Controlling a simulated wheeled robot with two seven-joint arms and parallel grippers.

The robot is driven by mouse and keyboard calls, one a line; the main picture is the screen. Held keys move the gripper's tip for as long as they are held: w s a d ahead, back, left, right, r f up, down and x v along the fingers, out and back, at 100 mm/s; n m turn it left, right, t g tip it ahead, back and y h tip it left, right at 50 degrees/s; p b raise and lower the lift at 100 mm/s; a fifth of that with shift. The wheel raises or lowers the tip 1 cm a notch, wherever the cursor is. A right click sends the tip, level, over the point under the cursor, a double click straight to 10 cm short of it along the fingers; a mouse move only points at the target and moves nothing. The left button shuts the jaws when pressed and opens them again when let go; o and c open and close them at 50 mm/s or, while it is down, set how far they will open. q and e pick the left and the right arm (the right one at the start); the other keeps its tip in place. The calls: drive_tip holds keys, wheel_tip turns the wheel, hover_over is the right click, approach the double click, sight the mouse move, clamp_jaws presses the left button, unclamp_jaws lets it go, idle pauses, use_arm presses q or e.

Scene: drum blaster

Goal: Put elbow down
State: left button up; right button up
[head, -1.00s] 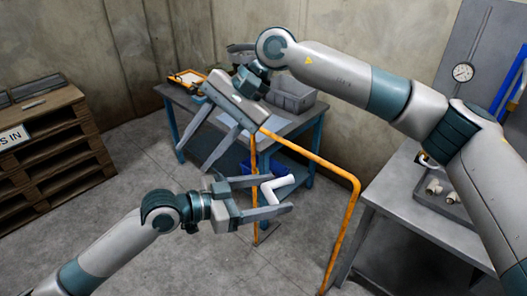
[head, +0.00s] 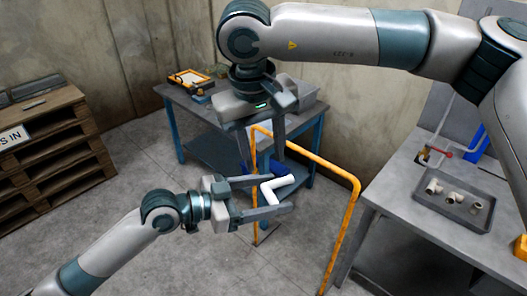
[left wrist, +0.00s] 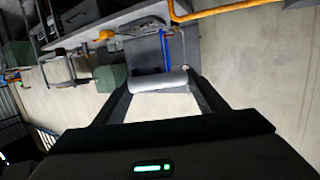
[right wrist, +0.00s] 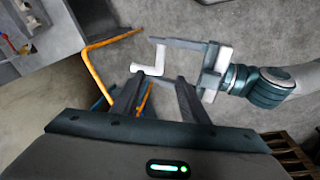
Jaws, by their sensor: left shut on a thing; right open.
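The white elbow (head: 285,189) is a bent pipe piece held up in the air in the middle of the head view. My left gripper (head: 277,196) is shut on it, and one arm of the elbow sticks out past the fingers. In the left wrist view the elbow (left wrist: 160,80) lies across between the fingertips. My right gripper (head: 262,160) is open and empty, pointing down just above and behind the elbow. In the right wrist view the elbow (right wrist: 150,62) is beyond my right fingertips, apart from them.
A grey tray (head: 462,222) with several pipe fittings lies on the metal table (head: 400,215) at right. A blue-legged table (head: 172,130) stands at the back, and pallets (head: 70,160) at left.

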sight(269, 193)
drive_tip(key=shift+w+d+f, duration=0.15)
drive_tip(key=shift+w+f, duration=0.15)
drive_tip(key=shift+f, duration=1.65)
drive_tip(key=shift+w+d+f, duration=0.2)
drive_tip(key=shift+w+f, duration=0.05)
drive_tip(key=shift+f, duration=1.75)
drive_tip(key=shift+w+d+f, duration=0.15)
drive_tip(key=shift+w+f, duration=0.15)
drive_tip(key=shift+f, duration=1.65)
drive_tip(key=shift+c, duration=0.2)
clamp_jaws()
use_arm(q)
drive_tip(key=o, duration=1.2)
drive_tip(key=shift+a, duration=0.15)
drive_tip(key=shift+v, duration=5.85)
